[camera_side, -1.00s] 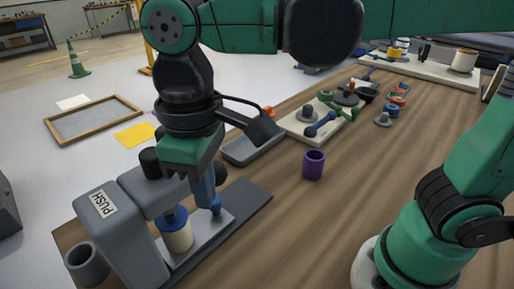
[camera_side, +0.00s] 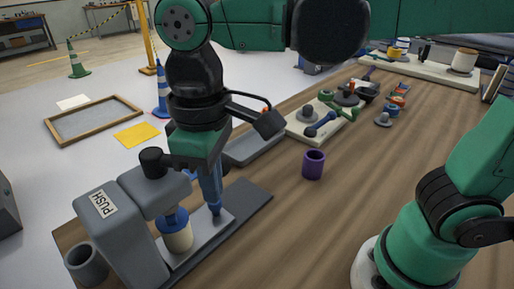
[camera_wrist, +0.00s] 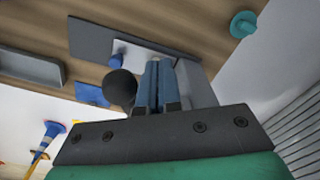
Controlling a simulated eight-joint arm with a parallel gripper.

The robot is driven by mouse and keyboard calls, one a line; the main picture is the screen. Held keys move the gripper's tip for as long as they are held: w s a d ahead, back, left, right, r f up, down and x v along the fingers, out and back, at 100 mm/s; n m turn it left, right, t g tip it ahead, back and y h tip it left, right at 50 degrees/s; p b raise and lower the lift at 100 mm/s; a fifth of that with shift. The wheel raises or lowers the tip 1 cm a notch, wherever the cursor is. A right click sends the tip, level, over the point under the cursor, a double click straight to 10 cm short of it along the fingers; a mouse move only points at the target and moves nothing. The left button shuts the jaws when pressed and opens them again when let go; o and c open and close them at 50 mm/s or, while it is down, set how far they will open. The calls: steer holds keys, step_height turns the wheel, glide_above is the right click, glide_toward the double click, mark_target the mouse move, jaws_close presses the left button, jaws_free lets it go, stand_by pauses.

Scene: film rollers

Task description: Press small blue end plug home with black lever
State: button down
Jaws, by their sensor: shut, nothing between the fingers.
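The grey press (camera_side: 118,215), marked PUSH, stands at the front left of the table. Under its head a cream roller (camera_side: 178,238) stands upright, with the blue end plug (camera_side: 174,219) at its top; how deep the plug sits is hard to tell. A black cylinder (camera_side: 153,162) shows on the press top. A black ball knob (camera_wrist: 119,87), apparently the lever's end, is just left of my fingers in the wrist view. My gripper (camera_side: 213,206) is shut and empty, pointing down beside the press head, right of the roller. Its blue fingers (camera_wrist: 157,72) show together; contact with the knob is unclear.
A grey plate (camera_side: 205,240) lies under the roller, and a grey cup (camera_side: 85,264) stands at the front left. A purple cup (camera_side: 313,165) stands mid-table. Behind are a grey tray (camera_side: 255,146) and a board of tools (camera_side: 310,124). The table right of the purple cup is clear.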

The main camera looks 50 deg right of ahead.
step_height(320, 180, up, 7)
steer(key=a, duration=0.1)
steer(key=shift+s, duration=0.35)
stand_by(0.6)
steer(key=shift+d, duration=0.1)
steer(key=w+d+f+m+t, duration=0.2)
steer(key=d+f+m+t, duration=0.1)
steer(key=d+f, duration=0.3)
steer(key=w+d+f+m+t, duration=0.1)
steer(key=d+f+m+t, duration=0.2)
steer(key=d, duration=0.7)
step_height(320, 180, down, 3)
steer(key=shift+w+d+r+t, duration=0.1)
steer(key=shift+w+d+t, duration=0.25)
steer(key=shift+t, duration=0.25)
